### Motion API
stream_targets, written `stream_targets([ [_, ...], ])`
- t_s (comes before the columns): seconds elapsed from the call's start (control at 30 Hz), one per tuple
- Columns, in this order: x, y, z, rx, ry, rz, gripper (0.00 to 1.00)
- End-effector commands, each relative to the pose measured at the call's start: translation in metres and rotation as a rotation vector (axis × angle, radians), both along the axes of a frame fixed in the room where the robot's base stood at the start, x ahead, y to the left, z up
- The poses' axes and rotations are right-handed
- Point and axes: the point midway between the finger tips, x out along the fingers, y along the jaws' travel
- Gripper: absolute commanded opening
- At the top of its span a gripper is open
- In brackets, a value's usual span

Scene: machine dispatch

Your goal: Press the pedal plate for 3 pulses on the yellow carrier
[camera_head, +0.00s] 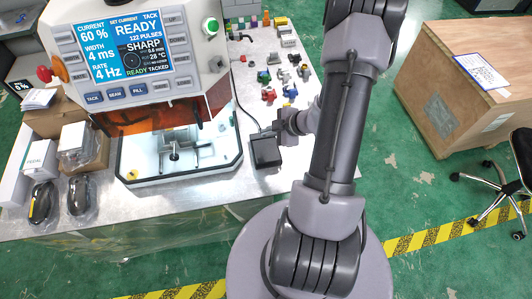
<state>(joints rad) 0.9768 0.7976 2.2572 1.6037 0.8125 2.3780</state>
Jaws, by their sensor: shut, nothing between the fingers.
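The pedal plate (265,151) is a dark, boxy pad with a cable, on the metal bench to the right of the machine. My gripper (275,131) is shut and empty at the pad's upper right edge, partly hidden by my arm; I cannot tell whether it touches. The machine's lit chamber (202,166) holds a grey fixture (176,154). A small yellow piece (132,174) is at the chamber's left front; I cannot tell whether it is the yellow carrier. The screen (125,48) reads READY, 122 pulses, SHARP, 60 %, 4 ms, 4 Hz.
Several small coloured parts (268,94) lie on the bench behind the pedal. Wrapped dark items (42,202) and boxes stand at the left. A wooden crate (430,85) and a chair (500,185) stand at the right, with green floor between.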

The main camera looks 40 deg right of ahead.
Motion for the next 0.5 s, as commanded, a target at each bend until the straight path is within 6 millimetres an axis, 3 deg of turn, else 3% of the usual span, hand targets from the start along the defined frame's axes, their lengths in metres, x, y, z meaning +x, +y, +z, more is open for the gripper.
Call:
stream_targets([
  [0.03,-0.001,0.000,-0.014,0.000,0.000,0.000,0.00],
  [0.2,-0.003,0.002,-0.037,0.000,0.000,0.000,0.00],
  [0.5,-0.005,0.003,-0.059,0.001,0.000,-0.001,0.00],
])
